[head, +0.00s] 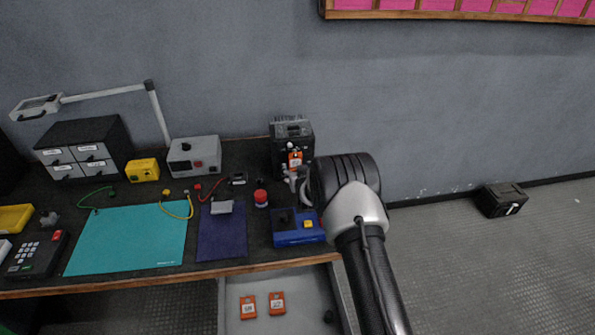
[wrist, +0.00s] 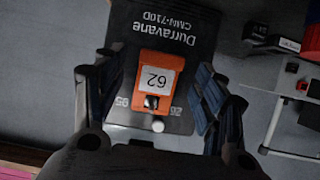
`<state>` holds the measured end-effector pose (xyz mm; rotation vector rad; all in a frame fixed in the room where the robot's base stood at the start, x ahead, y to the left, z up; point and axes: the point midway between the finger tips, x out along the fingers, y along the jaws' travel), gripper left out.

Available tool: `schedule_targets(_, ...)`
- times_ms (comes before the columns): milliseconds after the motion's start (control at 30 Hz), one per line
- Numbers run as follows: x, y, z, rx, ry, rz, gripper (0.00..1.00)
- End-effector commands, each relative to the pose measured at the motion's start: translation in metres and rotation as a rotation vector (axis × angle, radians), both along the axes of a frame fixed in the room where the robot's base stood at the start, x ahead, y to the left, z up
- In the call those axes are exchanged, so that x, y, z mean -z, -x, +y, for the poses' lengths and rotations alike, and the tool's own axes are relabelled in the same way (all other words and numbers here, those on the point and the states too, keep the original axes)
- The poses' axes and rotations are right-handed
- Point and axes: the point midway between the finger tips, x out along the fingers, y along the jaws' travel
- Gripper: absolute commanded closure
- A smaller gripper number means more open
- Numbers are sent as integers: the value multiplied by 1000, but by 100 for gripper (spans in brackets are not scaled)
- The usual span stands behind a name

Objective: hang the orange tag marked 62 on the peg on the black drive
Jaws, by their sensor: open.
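The black drive (head: 278,153) stands at the back right of the bench, and its lettered face (wrist: 185,65) fills the middle of the wrist view. The orange tag marked 62 (wrist: 148,65) lies against that face, upside down in this view. It also shows on the drive in the head view (head: 295,159). A dark piece sits at the tag's hole end and looks like the peg (wrist: 151,102), though how far it passes through is unclear. My gripper (wrist: 152,75) is open, fingers either side of the tag with visible gaps. In the head view my gripper (head: 296,180) is before the drive, partly hidden by my wrist.
A blue box (head: 297,238) and a red button (head: 261,197) stand close below my gripper. A grey instrument (head: 195,157) is to the left. An open drawer (head: 235,325) below holds two more orange tags (head: 262,304). The floor at right is mostly clear.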

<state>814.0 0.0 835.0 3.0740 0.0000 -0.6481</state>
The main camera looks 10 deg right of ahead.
Motion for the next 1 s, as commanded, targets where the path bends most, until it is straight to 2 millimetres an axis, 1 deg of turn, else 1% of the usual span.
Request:
schedule_targets(233, 0, 1, 0, 0, 0, 0, 35)
schedule_targets(367, -4, 7, 0, 0, 0, -1, 35)
schedule_targets(467, -9, 18, 0, 0, 0, 0, 35)
schedule_targets(567, -16, 34, 0, 0, 0, 0, 35)
schedule_targets(800, -35, 76, 0, 0, 0, 0, 35)
schedule_targets(1000, -45, 101, 0, 0, 0, 0, 35)
